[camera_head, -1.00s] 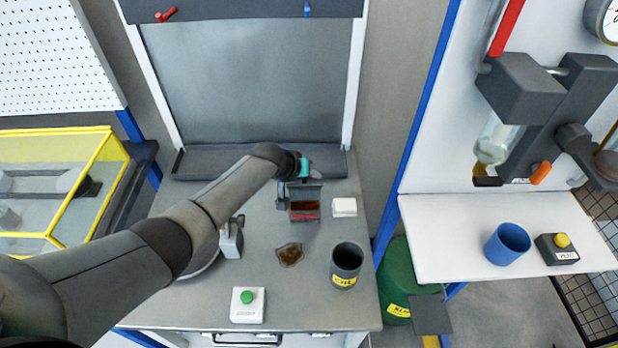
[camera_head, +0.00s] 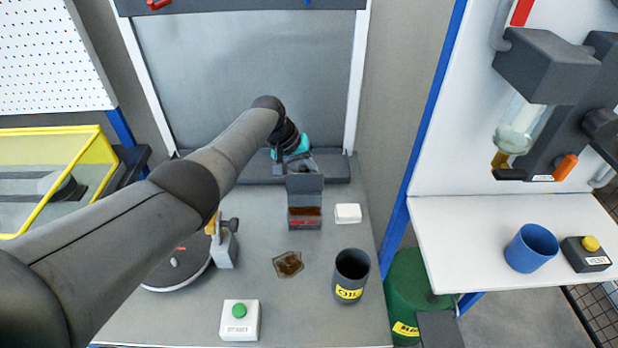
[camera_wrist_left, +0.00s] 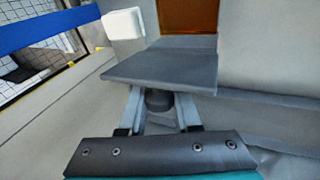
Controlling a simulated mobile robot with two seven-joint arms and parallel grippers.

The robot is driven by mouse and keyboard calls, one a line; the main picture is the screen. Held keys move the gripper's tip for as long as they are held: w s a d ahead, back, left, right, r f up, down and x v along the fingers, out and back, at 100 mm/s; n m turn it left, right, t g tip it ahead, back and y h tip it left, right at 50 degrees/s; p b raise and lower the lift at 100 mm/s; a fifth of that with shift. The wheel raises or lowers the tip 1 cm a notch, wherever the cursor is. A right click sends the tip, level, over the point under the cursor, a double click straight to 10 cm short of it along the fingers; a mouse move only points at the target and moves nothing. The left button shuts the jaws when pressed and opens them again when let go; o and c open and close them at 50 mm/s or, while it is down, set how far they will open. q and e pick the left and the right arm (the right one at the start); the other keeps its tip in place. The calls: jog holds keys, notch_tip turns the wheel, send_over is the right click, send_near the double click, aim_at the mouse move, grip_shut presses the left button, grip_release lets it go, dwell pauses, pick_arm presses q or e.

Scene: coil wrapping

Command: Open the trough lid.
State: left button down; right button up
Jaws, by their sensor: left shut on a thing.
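The trough (camera_head: 305,222) is a small grey box with brown-orange contents and a red mark on its front, standing on the grey workbench. Its grey lid (camera_head: 305,187) stands raised at the back edge, so the inside shows. In the wrist view the lid is a grey plate (camera_wrist_left: 165,68) across the middle, with the orange-brown inside (camera_wrist_left: 188,17) beyond it. My left gripper (camera_head: 292,168) is behind the lid. In the wrist view its two fingers (camera_wrist_left: 158,112) are shut on a dark round knob (camera_wrist_left: 158,99) at the lid. My right gripper is not in view.
A white block (camera_head: 347,213) sits right of the trough. A dark OIL cup (camera_head: 351,277), a brown patch (camera_head: 288,264), a green-button box (camera_head: 240,320) and a grey device (camera_head: 226,249) are nearer. A grey ledge (camera_head: 335,168) runs behind the trough.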

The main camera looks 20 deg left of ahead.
pick_arm(q)
jog(key=shift+s+f, duration=0.1)
jog(key=c, duration=0.6)
grip_release()
jog(key=shift+c, duration=0.2)
jog(key=shift+a+r+p, duration=0.15)
jog(key=shift+r+p, duration=0.2)
jog(key=shift+r, duration=0.25)
jog(key=p+v, duration=0.3)
jog(key=v, duration=1.1)
